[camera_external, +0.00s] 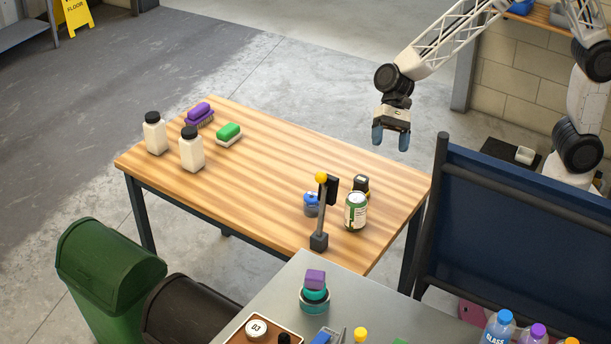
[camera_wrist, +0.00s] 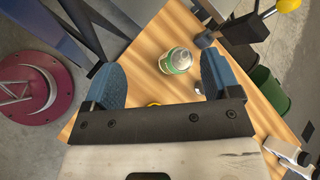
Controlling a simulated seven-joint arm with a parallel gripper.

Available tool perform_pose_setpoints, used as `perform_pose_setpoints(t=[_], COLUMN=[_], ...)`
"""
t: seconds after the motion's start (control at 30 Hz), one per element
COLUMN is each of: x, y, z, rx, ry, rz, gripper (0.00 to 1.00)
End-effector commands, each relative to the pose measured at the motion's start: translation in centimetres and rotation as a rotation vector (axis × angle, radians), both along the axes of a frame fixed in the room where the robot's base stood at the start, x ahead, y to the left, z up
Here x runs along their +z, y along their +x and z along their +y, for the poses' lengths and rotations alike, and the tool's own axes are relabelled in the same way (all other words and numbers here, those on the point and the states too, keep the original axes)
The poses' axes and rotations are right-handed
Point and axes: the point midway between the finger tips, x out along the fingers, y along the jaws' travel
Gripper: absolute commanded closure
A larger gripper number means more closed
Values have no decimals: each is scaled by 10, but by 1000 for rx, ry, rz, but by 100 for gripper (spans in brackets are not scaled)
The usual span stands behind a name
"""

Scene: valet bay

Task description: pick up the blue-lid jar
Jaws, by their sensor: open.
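The blue-lid jar (camera_external: 309,206) stands on the wooden table (camera_external: 290,150), right of its middle. A dark post with a yellow ball (camera_external: 321,178) partly covers it in the external view. In the wrist view I cannot make it out clearly; my right-hand finger may hide it. My gripper (camera_external: 390,138) is open and empty, well above the table's far right side, apart from the jar. In the wrist view its blue fingers (camera_wrist: 165,75) are spread wide.
A green-labelled can (camera_external: 355,212) stands right of the jar, with a black-yellow tape measure (camera_external: 361,186) behind. Brushes (camera_external: 229,133) and white bottles (camera_external: 192,152) are at the left. A blue panel (camera_external: 520,220) rises right of the table. The table's middle is clear.

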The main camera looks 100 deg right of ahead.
Motion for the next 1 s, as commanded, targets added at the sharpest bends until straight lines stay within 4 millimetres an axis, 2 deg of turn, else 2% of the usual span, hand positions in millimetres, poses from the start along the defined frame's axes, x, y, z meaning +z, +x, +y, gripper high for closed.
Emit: perform_pose_setpoints(t=[0.3, 0.6, 0.83, 1.0], x=[-57, -120, -165, -182], y=[67, 122, 153, 164], z=[-30, -66, -93, -103], rx=[-218, -428, -566, -620], ry=[172, 332, 437, 478], rz=[98, 184, 235, 254], gripper=[18, 18, 18, 18])
